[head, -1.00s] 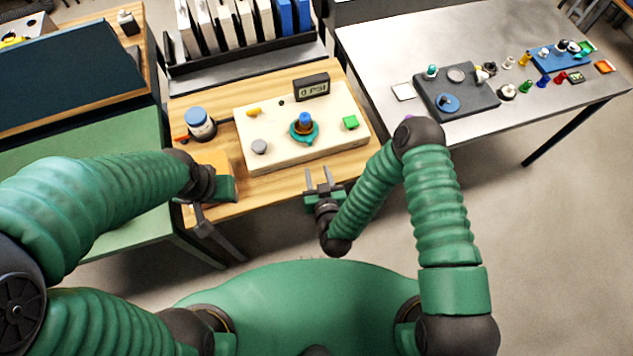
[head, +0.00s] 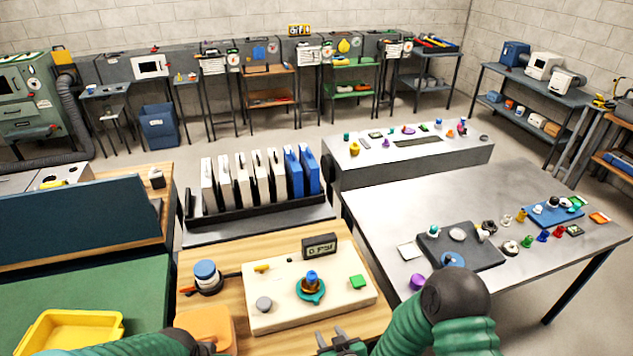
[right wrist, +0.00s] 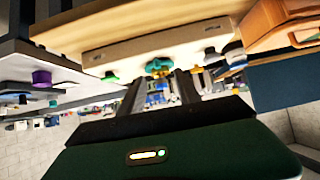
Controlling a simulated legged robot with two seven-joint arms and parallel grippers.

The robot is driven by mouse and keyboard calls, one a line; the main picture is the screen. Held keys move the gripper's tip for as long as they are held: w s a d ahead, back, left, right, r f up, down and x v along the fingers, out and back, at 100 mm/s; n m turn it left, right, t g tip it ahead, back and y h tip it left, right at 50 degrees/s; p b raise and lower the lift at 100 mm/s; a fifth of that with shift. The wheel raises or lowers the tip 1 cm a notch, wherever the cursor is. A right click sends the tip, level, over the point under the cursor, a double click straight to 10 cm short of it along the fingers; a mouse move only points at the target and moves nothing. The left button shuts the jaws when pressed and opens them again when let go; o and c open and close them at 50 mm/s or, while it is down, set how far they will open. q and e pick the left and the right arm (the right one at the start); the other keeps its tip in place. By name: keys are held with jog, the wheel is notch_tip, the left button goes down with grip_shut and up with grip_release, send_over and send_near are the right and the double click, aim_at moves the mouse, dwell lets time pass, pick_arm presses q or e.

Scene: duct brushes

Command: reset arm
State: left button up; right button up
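My right gripper (head: 332,338) is at the bottom edge of the head view, by the near edge of the wooden table (head: 225,290). Its two fingers stand apart with nothing between them; the right wrist view shows the same open fingers (right wrist: 160,92). My left arm (head: 150,345) shows only as a strip at the bottom left, beside an orange block; its fingers cannot be made out.
A gauge display (head: 320,246) and a blue-lidded jar (head: 206,275) stand on the wooden table. The steel table (head: 390,225) at right holds a dark tray (head: 485,255) and small parts. A yellow tray (head: 70,318) sits at left. A rack of upright panels (head: 225,215) stands behind.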

jog(key=s+d+r+m+g+h+b, duration=0.1)
jog(key=s+d+r+g, duration=0.3)
jog(key=s+d, duration=0.4)
jog(key=s+d+r+m+g+h+b, duration=0.2)
jog(key=s+d+r+g+b, duration=0.1)
jog(key=s+d+r, duration=0.3)
jog(key=shift+s+d+g, duration=0.4)
jog(key=shift+s+d, duration=0.55)
jog(key=shift+d, duration=0.05)
jog(key=shift+s, duration=0.2)
jog(key=shift+w, duration=0.15)
